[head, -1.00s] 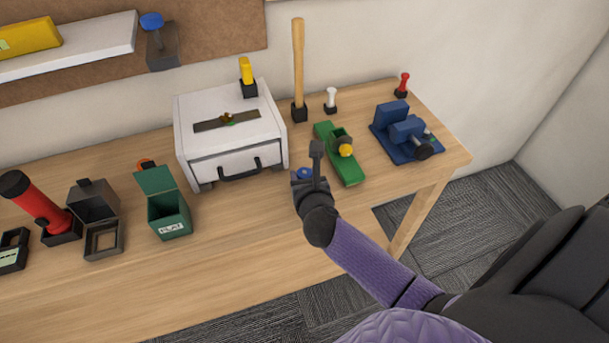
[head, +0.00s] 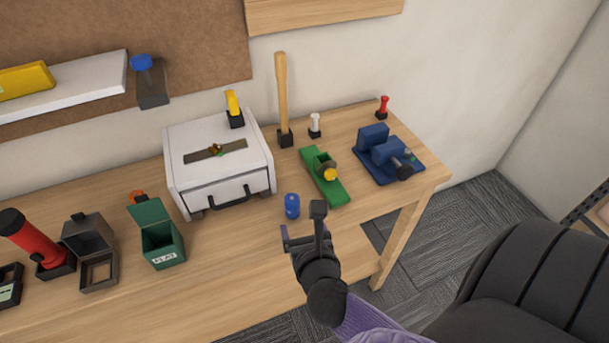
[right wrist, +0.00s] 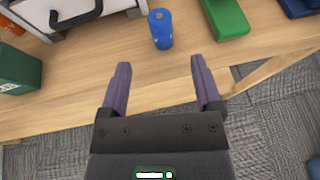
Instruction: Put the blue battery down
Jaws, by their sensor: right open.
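The blue battery (head: 292,206) stands upright on the wooden workbench (head: 235,250), in front of the white drawer box and left of the green tool. It also shows in the right wrist view (right wrist: 161,29), beyond the fingertips and apart from them. My right gripper (head: 302,225) is open and empty, in front of the battery on the near side. Its two fingers show spread in the right wrist view (right wrist: 163,65). My left gripper is in neither view.
A white box with a drawer (head: 220,165) stands behind the battery. A green tool (head: 325,178) and a blue vise (head: 388,158) lie to the right. A green bin (head: 162,245), a dark open box (head: 88,240) and a red flashlight (head: 33,243) stand left. The bench front is clear.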

